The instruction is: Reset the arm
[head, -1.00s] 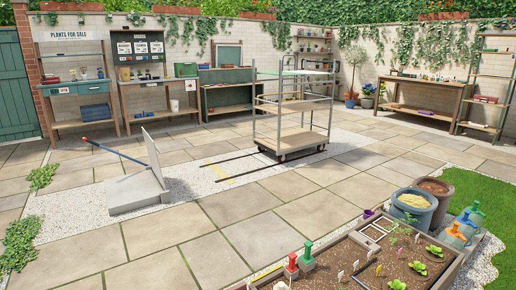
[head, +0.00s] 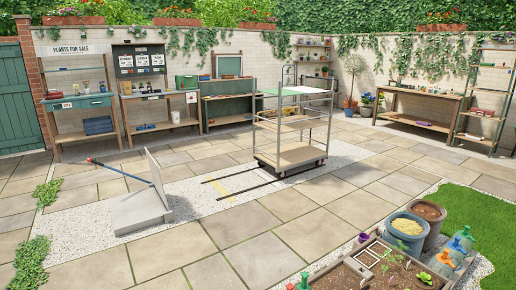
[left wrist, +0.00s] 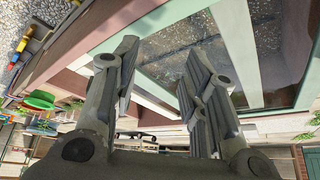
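My left gripper (left wrist: 160,62) fills the lower middle of the left wrist view. Its two dark grey fingers stand apart with a clear gap between them, and I see nothing held. Beyond the fingertips is a glazed panel (left wrist: 200,45) with a pale green and white frame; its distance from the fingers is hard to judge. Neither of my arms shows in the head view, and my right gripper is in no frame.
A raised planter (head: 345,277) stands at the bottom right, beside the buckets (head: 407,231) and spray bottles (head: 463,240). A wheeled rack (head: 292,157) stands mid-yard. A grey slab with an upright plate (head: 142,208) lies left.

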